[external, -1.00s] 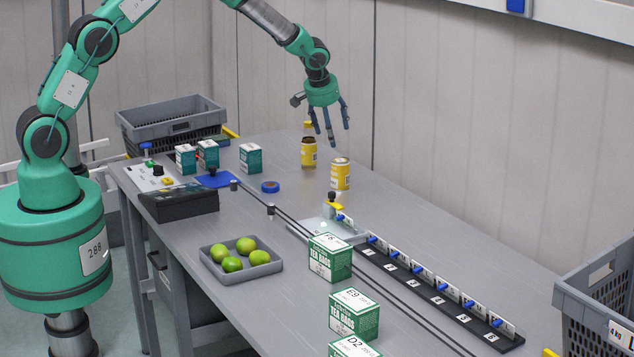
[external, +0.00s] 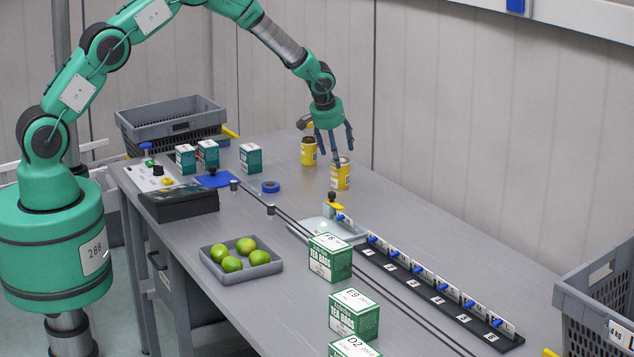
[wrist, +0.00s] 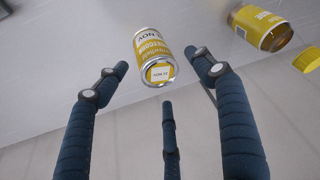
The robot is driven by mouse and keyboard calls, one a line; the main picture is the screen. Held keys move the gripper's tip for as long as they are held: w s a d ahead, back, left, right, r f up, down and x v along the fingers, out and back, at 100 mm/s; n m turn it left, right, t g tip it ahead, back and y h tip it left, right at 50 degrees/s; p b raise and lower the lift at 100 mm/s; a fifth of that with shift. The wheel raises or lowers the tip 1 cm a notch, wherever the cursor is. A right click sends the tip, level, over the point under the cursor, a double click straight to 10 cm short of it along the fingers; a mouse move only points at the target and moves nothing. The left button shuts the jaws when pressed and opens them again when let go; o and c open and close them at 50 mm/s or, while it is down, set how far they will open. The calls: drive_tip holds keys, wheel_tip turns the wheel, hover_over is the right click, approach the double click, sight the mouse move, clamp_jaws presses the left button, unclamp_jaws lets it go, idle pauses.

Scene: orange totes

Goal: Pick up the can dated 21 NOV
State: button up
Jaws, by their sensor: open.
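A yellow can (external: 341,177) with a silver rim stands upright on the grey table, toward its far edge.
A yellow jar (external: 309,152) with a dark top stands just left of the can; it (wrist: 260,28) and a yellow lid (wrist: 306,60) show in the wrist view. A scale-like tray (external: 318,231), a numbered rack (external: 432,290) and tea boxes (external: 330,262) stand nearer.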

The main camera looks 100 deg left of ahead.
sight(340, 174)
drive_tip(key=shift+f, duration=0.1)
drive_tip(key=shift+x, duration=2.55)
drive_tip(key=shift+w, duration=0.15)
drive_tip(key=c, duration=1.4)
